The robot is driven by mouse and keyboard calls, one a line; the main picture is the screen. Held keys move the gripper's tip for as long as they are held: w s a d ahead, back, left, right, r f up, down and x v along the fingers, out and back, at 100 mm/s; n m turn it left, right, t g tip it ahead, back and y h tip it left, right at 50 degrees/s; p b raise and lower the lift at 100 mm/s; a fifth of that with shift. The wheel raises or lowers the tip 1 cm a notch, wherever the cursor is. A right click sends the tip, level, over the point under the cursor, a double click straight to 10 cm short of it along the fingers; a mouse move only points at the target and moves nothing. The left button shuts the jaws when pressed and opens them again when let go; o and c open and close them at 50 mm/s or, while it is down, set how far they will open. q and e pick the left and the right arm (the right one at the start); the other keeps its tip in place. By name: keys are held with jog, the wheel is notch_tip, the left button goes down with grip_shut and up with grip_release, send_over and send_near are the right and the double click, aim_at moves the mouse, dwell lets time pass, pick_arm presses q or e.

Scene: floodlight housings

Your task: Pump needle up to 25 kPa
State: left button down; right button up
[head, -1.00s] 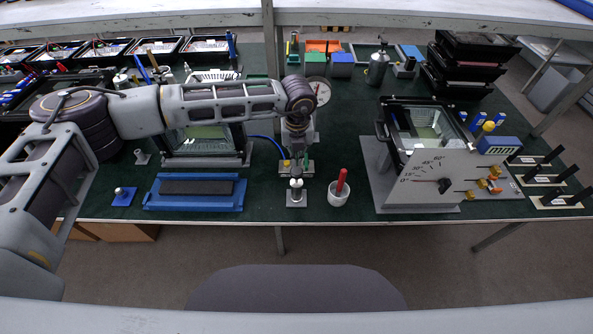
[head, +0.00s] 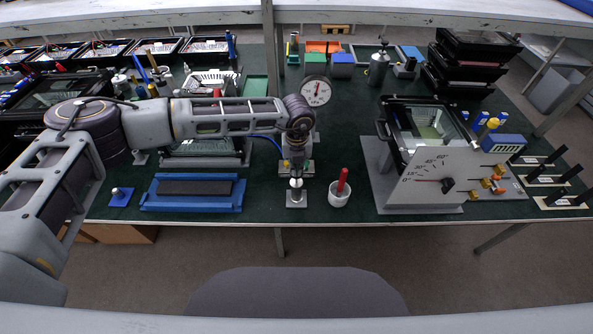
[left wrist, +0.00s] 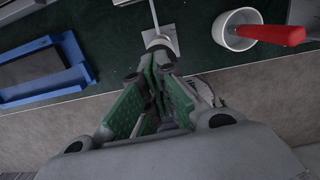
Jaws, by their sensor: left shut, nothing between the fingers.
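The pump (head: 297,196) stands near the table's front edge, a grey plate with an upright metal plunger. A round white gauge (head: 315,91) marked kPa stands behind it. Its needle looks to point near the top, but the reading is too small to tell. My left gripper (head: 297,172) points down just over the plunger, its fingers shut and empty. In the left wrist view the shut green-padded fingers (left wrist: 157,58) meet or nearly meet the plunger's top; whether they touch I cannot tell. The pump's plate (left wrist: 166,32) shows beyond the fingertips. My right gripper is out of view.
A white cup (head: 338,195) with a red-handled tool stands right of the pump. A blue tray (head: 193,206) with a dark pad lies left. A blue hose (head: 265,140) runs behind. A grey angled dial panel (head: 430,183) stands further right.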

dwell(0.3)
pick_arm(q)
jog(key=shift+f+b, duration=1.9)
jog(key=shift+f, duration=0.35)
jog(key=shift+s+r, duration=0.1)
jog(key=shift+s, duration=0.15)
jog(key=s, duration=0.1)
jog(key=s+r, duration=0.1)
jog(key=shift+s+d, duration=0.1)
jog(key=shift+s, duration=0.3)
notch_tip(320, 180, up, 12)
jog(key=s, duration=0.1)
